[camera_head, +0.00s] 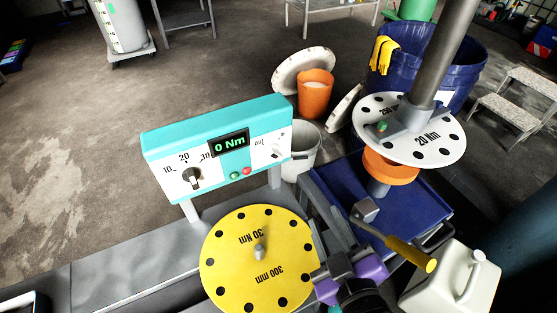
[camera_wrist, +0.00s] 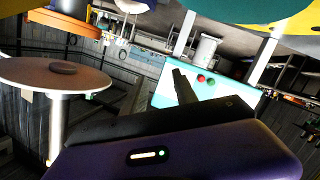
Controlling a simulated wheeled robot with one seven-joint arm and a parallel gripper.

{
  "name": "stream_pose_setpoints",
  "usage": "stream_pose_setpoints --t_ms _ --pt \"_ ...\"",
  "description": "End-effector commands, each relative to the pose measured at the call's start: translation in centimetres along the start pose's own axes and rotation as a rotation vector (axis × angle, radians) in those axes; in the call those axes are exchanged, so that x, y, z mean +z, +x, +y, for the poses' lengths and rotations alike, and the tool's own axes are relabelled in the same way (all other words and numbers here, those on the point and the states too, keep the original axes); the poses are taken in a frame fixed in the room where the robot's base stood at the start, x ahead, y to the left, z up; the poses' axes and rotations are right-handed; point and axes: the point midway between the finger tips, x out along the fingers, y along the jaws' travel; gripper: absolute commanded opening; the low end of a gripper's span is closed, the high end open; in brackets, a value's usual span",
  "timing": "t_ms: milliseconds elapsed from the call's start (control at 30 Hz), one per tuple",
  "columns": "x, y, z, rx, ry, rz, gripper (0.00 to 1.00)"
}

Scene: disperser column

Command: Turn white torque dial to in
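The teal control panel (camera_head: 216,128) stands left of centre in the head view, its display reading "0 Nm". The white torque dial (camera_head: 277,152) is on the right of its white face; its small lettering and exact setting are too small to read. A black dial (camera_head: 193,177) with 10, 20 and 30 marks is on the left. My gripper (camera_head: 322,205) is right of and below the panel, apart from the white dial. In the wrist view my gripper's (camera_wrist: 158,88) two dark fingers are spread and empty. The panel (camera_wrist: 232,92) shows there behind one finger; I cannot make out the white dial.
A yellow perforated disc (camera_head: 225,267) lies just below the panel, left of my gripper. A white perforated disc (camera_head: 440,150) on a grey shaft stands at the right. A blue tray (camera_head: 421,203) and white canister (camera_head: 478,285) are at lower right. A red button (camera_head: 247,171) is near the dial.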

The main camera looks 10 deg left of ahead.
Motion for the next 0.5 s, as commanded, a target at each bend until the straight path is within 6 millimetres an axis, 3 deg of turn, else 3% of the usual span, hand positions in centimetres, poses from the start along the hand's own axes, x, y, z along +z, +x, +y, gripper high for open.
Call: stream_pose_setpoints --t_ms 33,100,300,500 --pt "-1.8 1.5 -0.1 -0.007 -0.028 0.003 0.35" --pt "-3.5 3.1 -0.3 -0.021 -0.069 -0.011 0.35" --pt "-7.7 6.1 -1.1 -0.055 -0.151 -0.046 0.35" --pt "-9.1 7.2 -1.4 -0.07 -0.179 -0.064 0.35"
